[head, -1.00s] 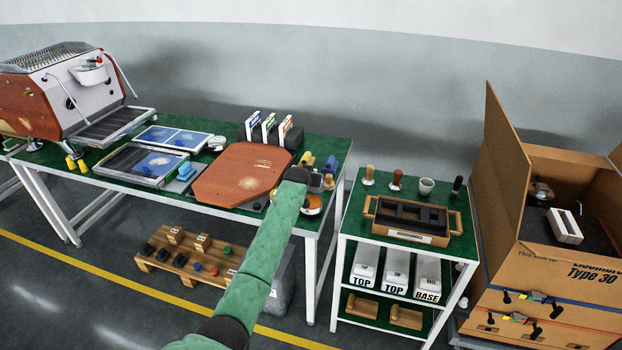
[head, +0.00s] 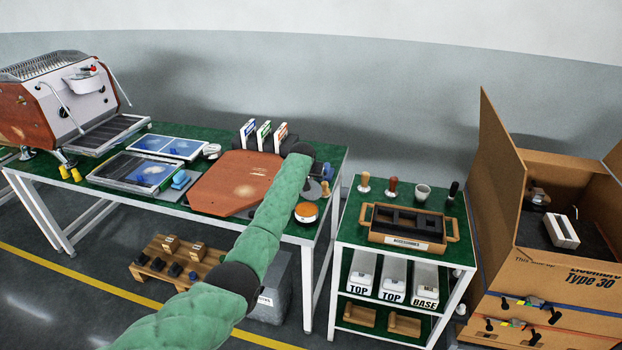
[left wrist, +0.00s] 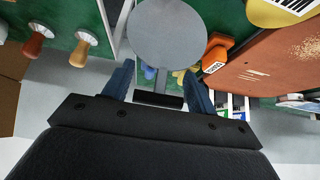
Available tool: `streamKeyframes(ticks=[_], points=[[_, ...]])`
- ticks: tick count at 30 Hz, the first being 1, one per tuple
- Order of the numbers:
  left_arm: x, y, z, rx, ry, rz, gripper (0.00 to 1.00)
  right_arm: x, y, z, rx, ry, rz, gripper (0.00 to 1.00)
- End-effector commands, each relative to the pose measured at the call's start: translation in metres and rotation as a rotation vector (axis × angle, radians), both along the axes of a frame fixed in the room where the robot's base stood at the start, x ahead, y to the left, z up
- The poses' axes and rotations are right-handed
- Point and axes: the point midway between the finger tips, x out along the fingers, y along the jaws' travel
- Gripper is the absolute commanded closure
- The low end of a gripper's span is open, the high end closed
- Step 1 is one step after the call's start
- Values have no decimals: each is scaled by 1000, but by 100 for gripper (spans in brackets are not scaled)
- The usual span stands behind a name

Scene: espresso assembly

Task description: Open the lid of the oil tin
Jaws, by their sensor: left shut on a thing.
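In the left wrist view my left gripper (left wrist: 158,92) is shut on the dark bar of a flat grey disc, which looks like the tin's lid (left wrist: 167,38). The lid also shows in the head view (head: 314,190), beyond the tin and apart from its top in the picture. The forearm hides the jaws in the head view. My right gripper is not in view.
A terracotta board (head: 228,186) lies left of the tin. Several label holders (head: 264,136) are behind. A lower shelf unit with a wooden tray (head: 410,228) stands to the right, across a gap.

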Motion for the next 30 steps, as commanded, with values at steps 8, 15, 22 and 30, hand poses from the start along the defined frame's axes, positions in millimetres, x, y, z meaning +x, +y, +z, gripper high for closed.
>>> streamKeyframes(ticks=[8, 15, 22, 30], points=[[0, 0, -4, 0, 3, -1, 84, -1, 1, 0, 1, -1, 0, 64], [0, 0, -4, 0, 3, -1, 84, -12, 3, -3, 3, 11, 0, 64], [0, 0, -3, 0, 1, 0, 21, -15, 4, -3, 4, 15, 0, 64], [-1, 0, 0, 0, 0, 0, 21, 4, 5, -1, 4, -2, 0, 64]])
